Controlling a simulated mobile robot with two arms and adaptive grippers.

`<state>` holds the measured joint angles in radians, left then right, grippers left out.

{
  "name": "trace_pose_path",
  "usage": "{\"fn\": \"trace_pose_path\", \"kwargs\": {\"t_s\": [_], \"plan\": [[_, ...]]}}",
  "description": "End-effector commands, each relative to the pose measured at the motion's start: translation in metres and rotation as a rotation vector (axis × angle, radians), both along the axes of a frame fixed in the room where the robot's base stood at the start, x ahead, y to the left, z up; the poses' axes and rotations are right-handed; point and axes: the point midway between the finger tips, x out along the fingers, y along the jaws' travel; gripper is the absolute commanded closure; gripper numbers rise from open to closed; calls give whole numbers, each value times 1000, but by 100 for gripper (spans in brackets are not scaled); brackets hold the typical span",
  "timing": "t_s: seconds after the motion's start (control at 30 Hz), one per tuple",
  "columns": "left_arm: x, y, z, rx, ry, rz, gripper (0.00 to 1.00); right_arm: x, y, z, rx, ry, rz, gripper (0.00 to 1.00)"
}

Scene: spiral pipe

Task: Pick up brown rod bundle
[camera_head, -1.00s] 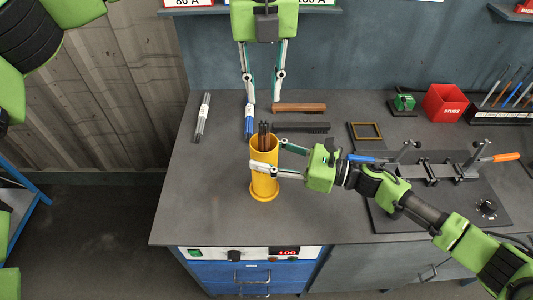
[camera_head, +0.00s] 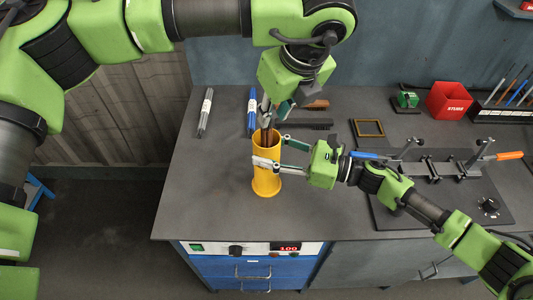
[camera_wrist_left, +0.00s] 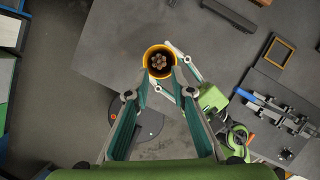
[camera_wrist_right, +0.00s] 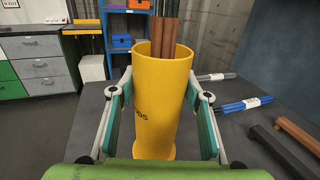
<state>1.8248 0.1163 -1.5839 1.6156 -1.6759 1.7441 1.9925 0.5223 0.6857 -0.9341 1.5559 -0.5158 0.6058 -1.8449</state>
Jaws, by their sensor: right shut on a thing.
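The brown rod bundle (camera_head: 265,137) stands upright in a yellow cylinder (camera_head: 267,180), with its tops above the rim. The left wrist view shows the rod ends (camera_wrist_left: 158,65) inside the cylinder's mouth. In the right wrist view the rods (camera_wrist_right: 165,30) rise out of the cylinder. My left gripper (camera_head: 267,114) points down just above the bundle. Its fingers are apart, one on each side of the mouth in the left wrist view, and it holds nothing that I can see. My right gripper (camera_head: 268,151) is shut on the yellow cylinder from the right side.
Grey rods (camera_head: 204,117) and blue rods (camera_head: 251,115) lie on the grey table (camera_head: 200,200). A dark bar (camera_head: 315,124) and a partly hidden brown bar (camera_head: 318,104) lie behind the cylinder. A bending fixture (camera_head: 440,168) stands at right. The table's left front is clear.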

Motion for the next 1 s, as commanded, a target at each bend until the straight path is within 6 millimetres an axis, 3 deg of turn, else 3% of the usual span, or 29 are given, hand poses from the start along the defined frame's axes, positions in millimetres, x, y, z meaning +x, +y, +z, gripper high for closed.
{"fn": "trace_pose_path", "kwargs": {"t_s": [0.1,0.37,0.63,0.87,1.0], "plan": [[5,3,-15,0,1,0,78,0,0,0,0,0,-1,90],[10,7,-31,0,2,-1,78,0,0,0,0,0,-1,90],[22,15,-66,1,3,1,78,0,0,0,0,0,-1,90],[24,16,-71,0,1,-1,78,0,0,0,0,0,-1,90],[24,16,-70,-1,1,0,100,1,0,0,0,0,-1,90]]}}
